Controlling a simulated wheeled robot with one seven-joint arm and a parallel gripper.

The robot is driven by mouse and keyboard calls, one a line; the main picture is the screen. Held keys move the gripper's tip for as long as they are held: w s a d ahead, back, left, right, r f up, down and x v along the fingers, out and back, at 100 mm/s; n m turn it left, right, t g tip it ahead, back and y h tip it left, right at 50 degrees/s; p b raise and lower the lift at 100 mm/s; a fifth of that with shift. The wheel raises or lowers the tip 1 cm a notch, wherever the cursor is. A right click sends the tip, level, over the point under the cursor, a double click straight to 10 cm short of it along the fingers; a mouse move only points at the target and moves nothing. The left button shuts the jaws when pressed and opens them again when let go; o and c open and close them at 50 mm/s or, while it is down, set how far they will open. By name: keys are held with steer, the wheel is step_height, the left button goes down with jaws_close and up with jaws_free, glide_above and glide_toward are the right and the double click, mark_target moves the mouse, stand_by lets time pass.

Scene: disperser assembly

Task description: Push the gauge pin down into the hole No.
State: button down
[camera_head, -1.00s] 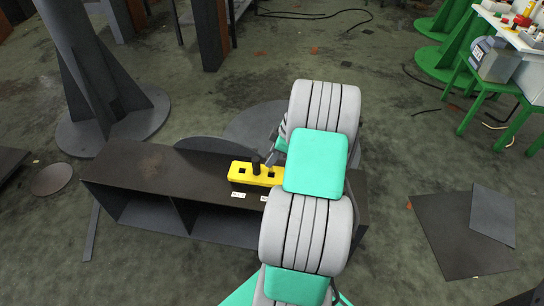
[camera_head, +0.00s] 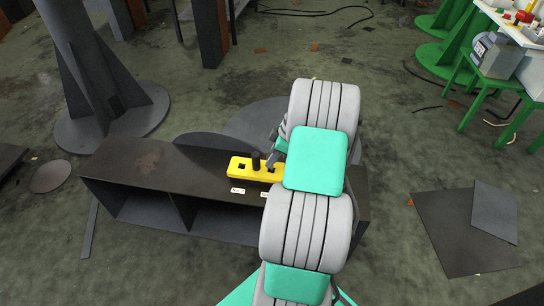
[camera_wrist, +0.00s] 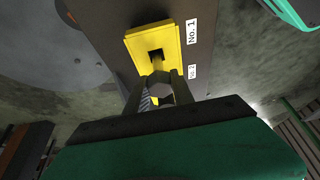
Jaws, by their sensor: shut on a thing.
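The yellow block (camera_head: 233,166) with square holes lies on the dark bench in the head view. My gripper (camera_wrist: 161,88) is shut on the pin, whose grey hexagonal end (camera_wrist: 160,91) shows between the two fingers in the wrist view. The block (camera_wrist: 135,43) lies beyond the fingers there, one square hole open. In the head view my arm hides the block's right end and most of the gripper. How deep the pin sits cannot be told.
The dark bench (camera_head: 150,175) has a No. 1 label (camera_wrist: 193,31) and a No. 2 label (camera_wrist: 192,72) beside the block. The bench's left top is clear. A green stand with equipment (camera_head: 495,60) is far off at the right. Flat plates (camera_head: 465,230) lie on the floor.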

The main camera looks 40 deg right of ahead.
mark_target(272, 171)
steer(key=shift+f+b, duration=1.35)
steer(key=shift+f, duration=0.7)
steer(key=c, duration=1)
jaws_free()
steer(key=p+v, duration=0.3)
steer(key=v, duration=0.5)
